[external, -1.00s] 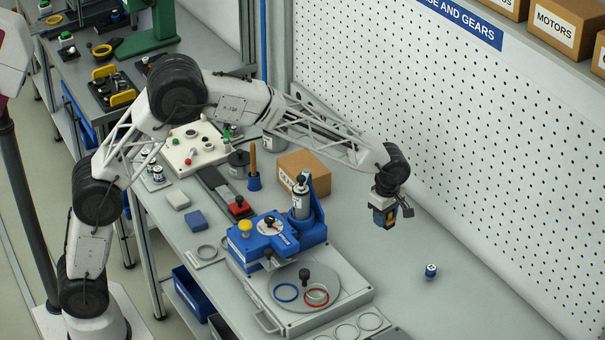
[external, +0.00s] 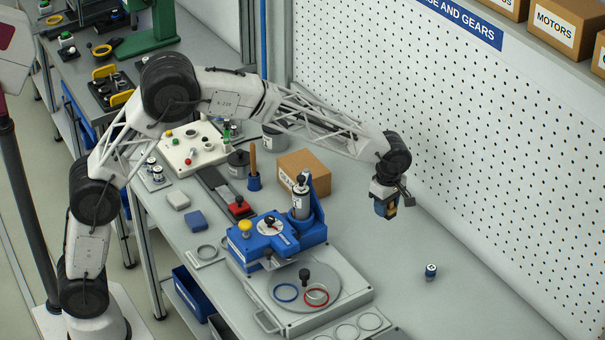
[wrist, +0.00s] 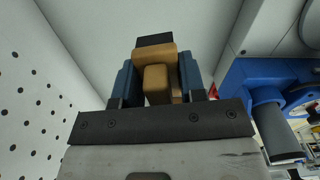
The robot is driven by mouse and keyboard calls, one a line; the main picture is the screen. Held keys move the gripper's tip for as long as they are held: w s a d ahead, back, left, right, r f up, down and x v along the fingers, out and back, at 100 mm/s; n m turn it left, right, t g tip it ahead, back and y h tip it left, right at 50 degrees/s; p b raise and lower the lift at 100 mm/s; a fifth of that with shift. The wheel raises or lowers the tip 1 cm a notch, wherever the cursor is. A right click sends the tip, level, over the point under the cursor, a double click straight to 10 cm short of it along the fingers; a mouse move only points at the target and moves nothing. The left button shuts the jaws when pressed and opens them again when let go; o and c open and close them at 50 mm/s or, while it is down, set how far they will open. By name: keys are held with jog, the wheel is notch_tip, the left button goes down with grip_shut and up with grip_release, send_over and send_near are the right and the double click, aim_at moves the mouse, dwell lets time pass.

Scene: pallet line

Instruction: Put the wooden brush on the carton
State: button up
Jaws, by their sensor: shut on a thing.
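My gripper (external: 386,206) hangs above the right part of the bench, near the pegboard. In the wrist view its blue fingers (wrist: 158,84) are shut on the wooden brush (wrist: 155,56), a tan block with a dark end. Only a small tan bit of the brush (external: 393,211) shows in the external view. The brush is held clear of the bench top. The carton (external: 308,168) is a brown box standing on the bench, left of my gripper, behind the blue machine. Its label is partly hidden by the machine's cylinder.
The blue machine (external: 275,243) with a silver cylinder (external: 301,203) stands in front of the carton. A wooden-handled tool in a blue base (external: 254,182) stands left of it. The bench between carton and pegboard is clear.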

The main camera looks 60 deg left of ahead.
jog(key=r, duration=0.5)
jog(key=shift+a+r, duration=0.3)
jog(key=shift+r, duration=0.05)
jog(key=s+a+m, duration=0.1)
jog(key=s+a, duration=0.6)
jog(key=a, duration=0.4)
jog(key=s+a, duration=0.6)
jog(key=a, duration=0.5)
jog(key=s+a+m, duration=0.1)
jog(key=s+a, duration=0.6)
jog(key=a, duration=0.4)
jog(key=f, duration=0.5)
jog(key=shift+a+f, duration=0.1)
jog(key=shift+a, duration=0.15)
jog(key=shift+w, duration=0.15)
send_over(304, 165)
jog(key=shift+f, duration=0.75)
jog(key=shift+f, duration=1.75)
